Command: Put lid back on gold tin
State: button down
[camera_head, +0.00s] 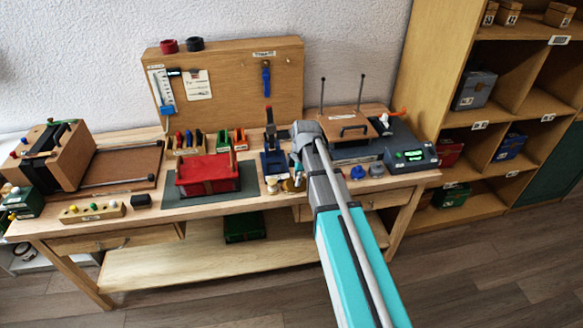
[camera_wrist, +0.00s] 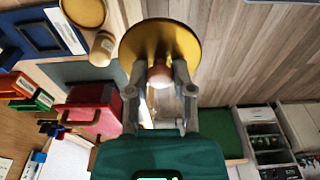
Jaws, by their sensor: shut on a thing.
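My gripper (camera_wrist: 160,92) is shut on the knob of a gold round lid (camera_wrist: 160,35), which fills the upper middle of the wrist view. The lid is held clear of the table, with its disc beyond the fingertips. A gold round thing (camera_wrist: 82,12), which looks like the gold tin, is partly cut off at the top left of the wrist view. In the head view the tin (camera_head: 288,186) shows small on the table's front edge, just left of my arm. My arm hides much around the gripper there.
A cream-topped jar (camera_wrist: 103,48) stands beside the tin. A blue stand (camera_head: 272,160) is behind them and a red box (camera_head: 207,174) on a dark mat is to the left. Blue knobs (camera_head: 358,173) lie right of my arm. Floor is open in front of the table.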

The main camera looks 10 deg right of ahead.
jog(key=w+f+b, duration=0.4)
jog(key=w+f, duration=0.1)
jog(key=w, duration=0.7)
jog(key=shift+w+b, duration=0.15)
jog(key=shift+b, duration=0.25)
jog(key=shift+f, duration=0.25)
jog(key=shift+f+b, duration=3.05)
jog(key=shift+b, duration=0.15)
jog(key=shift+f, duration=0.15)
jog(key=shift+c, duration=2)
grip_release()
jog(key=o, duration=0.4)
